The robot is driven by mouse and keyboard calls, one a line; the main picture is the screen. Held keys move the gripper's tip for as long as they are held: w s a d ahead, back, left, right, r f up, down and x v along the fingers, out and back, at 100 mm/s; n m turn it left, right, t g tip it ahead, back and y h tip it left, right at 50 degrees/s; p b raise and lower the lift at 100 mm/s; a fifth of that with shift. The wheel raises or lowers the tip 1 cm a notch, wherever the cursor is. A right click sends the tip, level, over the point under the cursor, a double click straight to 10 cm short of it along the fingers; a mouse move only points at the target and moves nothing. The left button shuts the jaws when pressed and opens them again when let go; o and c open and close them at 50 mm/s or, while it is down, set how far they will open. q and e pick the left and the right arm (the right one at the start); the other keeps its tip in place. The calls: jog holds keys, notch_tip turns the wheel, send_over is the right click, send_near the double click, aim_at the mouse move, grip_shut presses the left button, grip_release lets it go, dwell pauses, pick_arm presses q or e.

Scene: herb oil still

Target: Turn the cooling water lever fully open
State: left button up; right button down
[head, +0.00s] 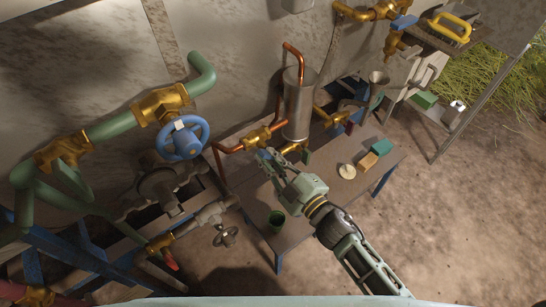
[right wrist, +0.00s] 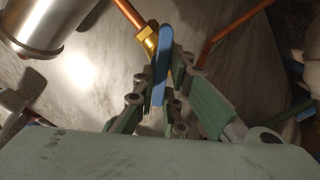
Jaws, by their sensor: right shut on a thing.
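The blue cooling water lever (right wrist: 161,62) stands upright between the fingers of my right gripper in the right wrist view. A brass valve fitting (right wrist: 148,42) with a copper pipe shows right behind it. In the head view my right gripper (head: 268,157) is at the brass valve (head: 258,136) on the copper line, left of and below the steel condenser cylinder (head: 299,103). The gripper (right wrist: 160,95) is shut on the lever. The lever cannot be made out in the head view, where the fingers cover that spot. My left gripper is not in view.
A blue handwheel (head: 183,140) and green pipes (head: 112,125) stand to the left. Another blue lever (head: 404,22) is at the upper right. Open ground lies to the right.

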jog(key=shift+s+a+f+n+b, duration=0.15)
jog(key=shift+n+b, duration=0.25)
jog(key=shift+n, duration=1.2)
jog(key=shift+w+d+f+n+b, duration=0.1)
jog(key=shift+f+n+b, duration=0.2)
jog(key=shift+n, duration=1.3)
jog(key=shift+s+a+f+n+b, duration=0.1)
jog(key=shift+n+b, duration=0.35)
jog(key=shift+n, duration=1.15)
jog(key=c, duration=1.8)
grip_release()
jog(key=v, duration=1.2)
